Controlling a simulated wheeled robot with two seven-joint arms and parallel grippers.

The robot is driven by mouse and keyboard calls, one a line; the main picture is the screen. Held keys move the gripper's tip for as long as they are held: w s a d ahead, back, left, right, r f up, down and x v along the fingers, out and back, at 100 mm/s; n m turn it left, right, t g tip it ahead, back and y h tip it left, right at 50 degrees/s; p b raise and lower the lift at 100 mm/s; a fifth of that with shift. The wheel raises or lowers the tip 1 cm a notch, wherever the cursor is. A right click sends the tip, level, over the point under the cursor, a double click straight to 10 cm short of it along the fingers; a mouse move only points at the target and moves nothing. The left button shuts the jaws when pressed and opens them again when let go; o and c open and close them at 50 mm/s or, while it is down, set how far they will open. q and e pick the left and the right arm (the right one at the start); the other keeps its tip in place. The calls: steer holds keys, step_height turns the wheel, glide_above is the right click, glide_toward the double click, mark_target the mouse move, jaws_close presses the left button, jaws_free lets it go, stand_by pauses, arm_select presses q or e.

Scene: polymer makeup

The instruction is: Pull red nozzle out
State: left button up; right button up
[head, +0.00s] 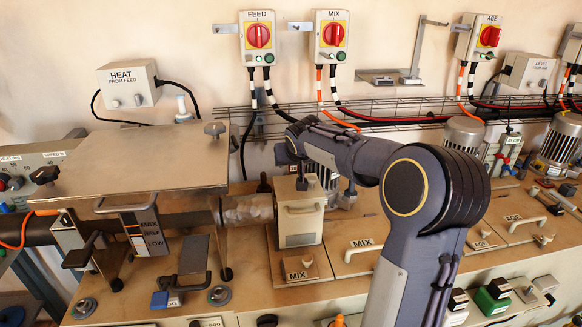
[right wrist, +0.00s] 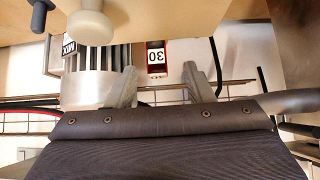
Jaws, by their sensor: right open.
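In the right wrist view my right gripper (right wrist: 160,80) is open, with two grey fingers apart and nothing held between them. A dark red part with a white label reading 30 (right wrist: 157,57) shows beyond the gap between the fingers. I cannot tell whether this part is the red nozzle, and no nozzle is clear in the head view. In the head view my right arm (head: 430,190) bends at the elbow and reaches left behind the beige box by the MIX panel. Its fingers cannot be made out there. My left gripper is not in view.
A grey finned MIX motor (right wrist: 90,75) and a white knob (right wrist: 90,27) are close to the right gripper's left finger in the wrist view. A wire cable rack (head: 390,108) runs along the wall. The beige box (head: 300,212) stands beside the feed pipe (head: 247,208).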

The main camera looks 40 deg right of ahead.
steer(key=x, duration=0.2)
steer(key=p+x, duration=0.1)
steer(key=x, duration=0.1)
steer(key=shift+w+d, duration=0.35)
steer(key=shift+d, duration=0.05)
steer(key=shift+w+d+f+p, duration=0.15)
steer(key=shift+w+f+p, duration=0.15)
steer(key=shift+f, duration=0.1)
jaws_close()
steer(key=shift+r, duration=0.15)
